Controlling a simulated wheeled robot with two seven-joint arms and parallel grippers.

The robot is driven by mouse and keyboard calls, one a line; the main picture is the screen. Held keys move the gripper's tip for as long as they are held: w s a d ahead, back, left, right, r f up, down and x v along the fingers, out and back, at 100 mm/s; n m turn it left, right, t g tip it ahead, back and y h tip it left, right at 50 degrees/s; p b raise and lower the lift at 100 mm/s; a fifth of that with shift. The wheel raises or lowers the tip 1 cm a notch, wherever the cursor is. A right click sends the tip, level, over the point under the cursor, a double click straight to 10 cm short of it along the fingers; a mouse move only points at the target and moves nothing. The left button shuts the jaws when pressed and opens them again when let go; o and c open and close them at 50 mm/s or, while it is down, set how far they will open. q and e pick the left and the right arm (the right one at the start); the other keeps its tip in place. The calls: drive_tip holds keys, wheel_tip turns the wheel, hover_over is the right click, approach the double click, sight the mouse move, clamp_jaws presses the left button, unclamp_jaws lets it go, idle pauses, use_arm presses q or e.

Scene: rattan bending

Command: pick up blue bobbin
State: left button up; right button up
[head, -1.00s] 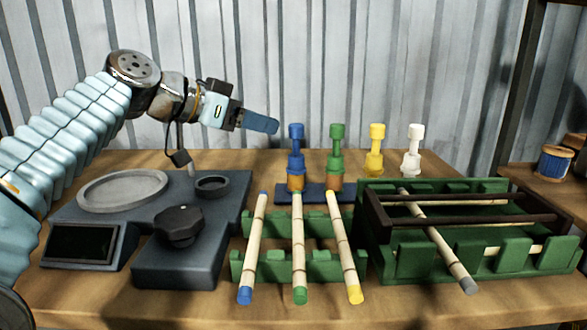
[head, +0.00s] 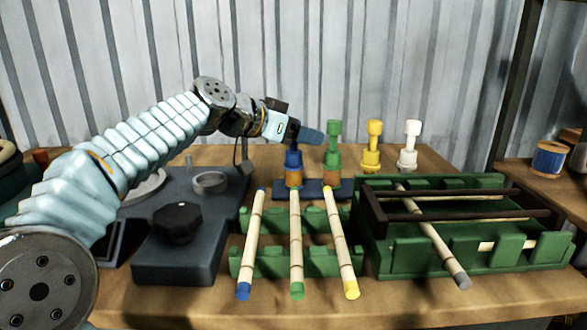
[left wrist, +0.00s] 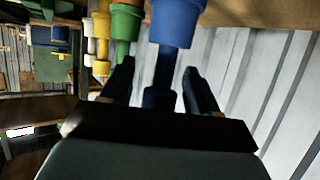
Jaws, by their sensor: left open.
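The blue bobbin (head: 293,165) stands upright on an orange base at the left end of the bobbin row, its top hidden behind my left gripper (head: 312,136) in the head view. In the left wrist view the blue bobbin (left wrist: 176,22) reaches in between the two dark fingers of my left gripper (left wrist: 160,82). The fingers are apart, one on each side of its narrow stem, with a visible gap. My right gripper does not show.
The green bobbin (head: 333,158) stands close to the right of the blue one. Yellow (head: 372,150) and white (head: 409,148) bobbins stand farther right. Rattan sticks lie on a green rack (head: 270,265) in front. A dark device (head: 180,265) is at left.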

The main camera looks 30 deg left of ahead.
use_arm(q)
clamp_jaws()
idle(0.3)
